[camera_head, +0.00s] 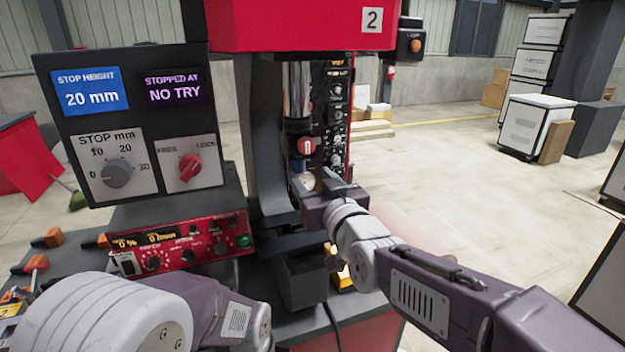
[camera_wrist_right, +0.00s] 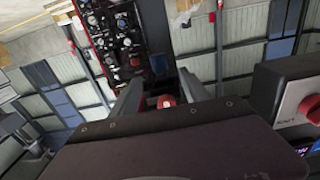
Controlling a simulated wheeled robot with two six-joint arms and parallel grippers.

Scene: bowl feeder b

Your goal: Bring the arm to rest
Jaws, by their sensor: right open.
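My right arm reaches in from the lower right to the front of the red press (camera_head: 300,25). My right gripper (camera_head: 316,182) is beside the press column, just below a round red knob (camera_head: 306,146). In the right wrist view its two fingers (camera_wrist_right: 162,90) stand apart, with a red round part (camera_wrist_right: 166,101) showing between them. I see nothing held; whether the fingers touch the press I cannot tell. My left arm shows only as links at the lower left; its gripper is outside the view.
A control panel (camera_head: 140,190) with a stop dial and red knob stands left of the press. A red control box (camera_head: 180,245) sits below it. Orange-handled tools (camera_head: 38,262) lie at the left. Cabinets (camera_head: 535,125) stand far right; the floor (camera_head: 450,150) between is clear.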

